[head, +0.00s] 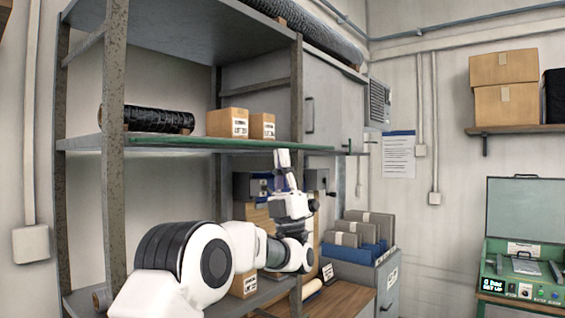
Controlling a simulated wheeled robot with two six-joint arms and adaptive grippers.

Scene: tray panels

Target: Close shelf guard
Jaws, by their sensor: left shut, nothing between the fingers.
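A green panel (170,141), which looks like the shelf guard, runs along the front of the middle shelf of the grey metal rack. It lies about level and sticks out past the rack's right post. Its hinge line cannot be made out. My left gripper (283,155) is shut and empty, its fingers pointing up. The fingertips are at the panel's lower edge near its right part; I cannot tell whether they touch it. My left arm comes in from the lower left, in front of the lower shelf. My right gripper is not in view.
The rack's front post (114,180) is close to my arm. A grey cabinet (335,100), a bin of folders (355,240) and a green console (525,265) are to the right.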

